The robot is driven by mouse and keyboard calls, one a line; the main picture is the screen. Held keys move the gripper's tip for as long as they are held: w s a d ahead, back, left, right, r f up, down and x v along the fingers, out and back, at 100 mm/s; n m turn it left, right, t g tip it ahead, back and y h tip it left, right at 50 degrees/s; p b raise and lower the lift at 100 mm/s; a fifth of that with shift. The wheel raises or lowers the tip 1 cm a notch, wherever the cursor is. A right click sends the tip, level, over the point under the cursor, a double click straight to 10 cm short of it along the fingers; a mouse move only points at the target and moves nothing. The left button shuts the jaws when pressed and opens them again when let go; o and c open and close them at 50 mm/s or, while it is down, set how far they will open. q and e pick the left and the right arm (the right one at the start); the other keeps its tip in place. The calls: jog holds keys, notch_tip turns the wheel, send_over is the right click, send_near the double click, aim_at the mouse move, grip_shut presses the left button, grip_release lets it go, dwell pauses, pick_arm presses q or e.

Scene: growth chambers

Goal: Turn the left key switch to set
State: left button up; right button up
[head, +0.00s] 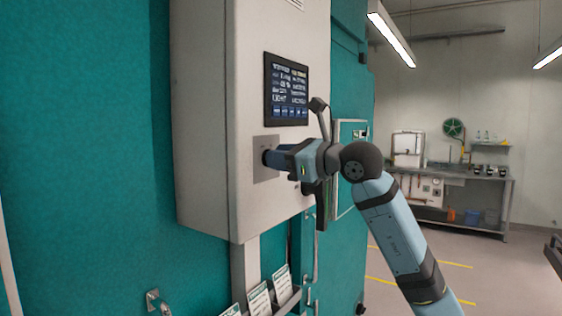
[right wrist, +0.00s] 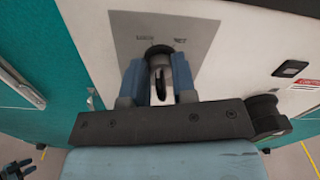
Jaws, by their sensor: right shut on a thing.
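The left key switch sits on a grey plate (head: 262,146) on the front of a white control box, below its screen. In the right wrist view the plate (right wrist: 163,27) has two small labels above the dark round lock (right wrist: 159,50); the right one reads SET and the left one seems to read LOCK. A grey metal key (right wrist: 159,78) stands out of the lock. My right gripper (head: 273,158) is at the plate, its blue fingers (right wrist: 159,84) shut on the key from both sides. The key's exact angle is hard to tell. My left gripper is not in the head view.
The white control box (head: 204,110) hangs on a teal chamber wall (head: 85,130) and carries a dark screen (head: 286,90). Card holders (head: 260,300) stick out below it. A workbench (head: 460,180) stands far right; the floor between is clear.

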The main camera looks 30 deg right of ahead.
jog(key=m+b, duration=0.1)
jog(key=m, duration=0.3)
jog(key=shift+d+m, duration=0.1)
jog(key=shift+m, duration=0.2)
jog(key=shift+w+d+m, duration=0.1)
jog(key=shift+m, duration=2.1)
jog(key=o, duration=0.6)
jog(key=shift+b, duration=0.3)
jog(key=b+v, duration=0.3)
jog(key=v, duration=1.1)
jog(key=shift+w+f, duration=0.1)
